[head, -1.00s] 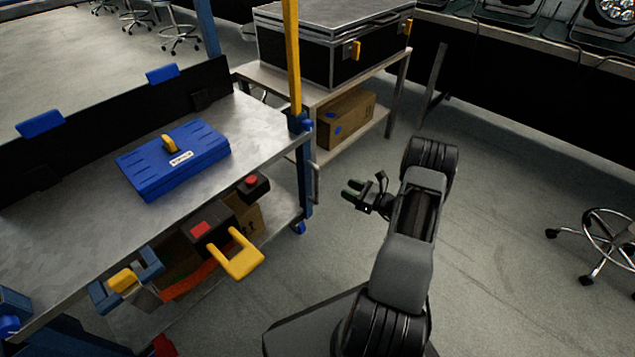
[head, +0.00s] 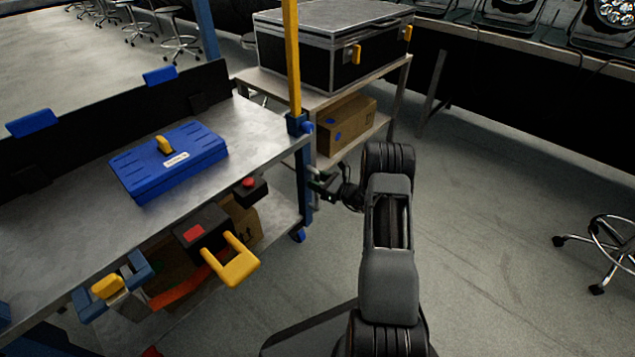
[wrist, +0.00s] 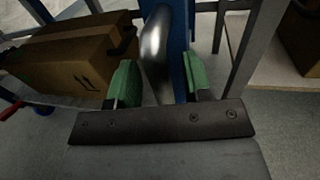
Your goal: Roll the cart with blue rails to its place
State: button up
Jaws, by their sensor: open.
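The cart with blue rails (head: 262,122) stands at the left in the head view, with a grey metal top, blue corner posts and a blue caster. Its curved silver handle (wrist: 155,52) shows in the wrist view beside a blue post (wrist: 178,40). My gripper (head: 322,182) is at the cart's right end in the head view. In the wrist view its green fingertips (wrist: 160,82) are apart, one on each side of the handle, with gaps showing. The handle's lower end is hidden behind the gripper.
A blue toolbox (head: 168,160) lies on the cart top. A yellow handle (head: 232,262) juts from its front. A table with a black case (head: 335,45) stands close behind. The floor (head: 480,220) to the right is clear up to a wheeled stool (head: 610,250).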

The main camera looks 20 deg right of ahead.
grip_shut()
dwell(0.5)
